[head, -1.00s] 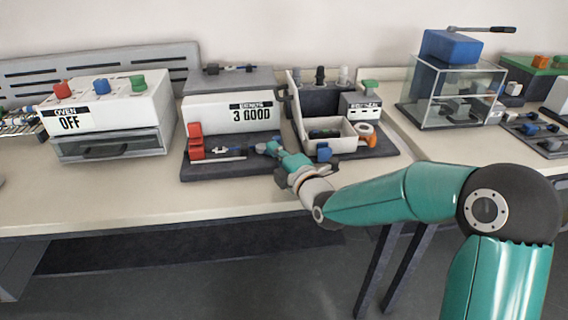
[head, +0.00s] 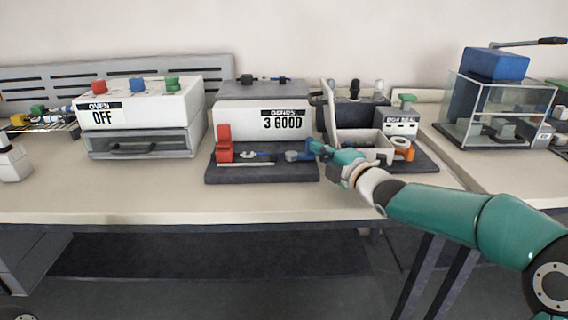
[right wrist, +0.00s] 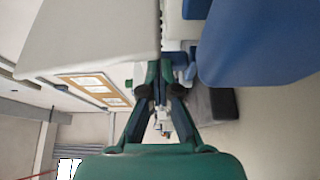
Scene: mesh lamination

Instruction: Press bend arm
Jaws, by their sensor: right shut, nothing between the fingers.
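The bend station has a white box (head: 250,119) labelled "BENDS 3 GOOD" above a dark base (head: 262,174). On the base stand a red bracket (head: 223,150), a thin blue-and-dark piece (head: 260,155) and a blue-grey round part (head: 294,156) at its right end. I cannot tell for sure which of these is the bend arm. My right gripper (head: 316,147) is shut and empty, just right of the round part; contact cannot be told. In the right wrist view its fingers (right wrist: 160,92) are together, with a large blue surface (right wrist: 255,45) close at right. My left gripper is not in view.
Right of the bend station are an open light bin (head: 357,142) and a box sealer (head: 403,125) with a green knob. The oven (head: 140,112) reads OFF at left. A glass case (head: 487,112) with a blue top stands far right. The table front is clear.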

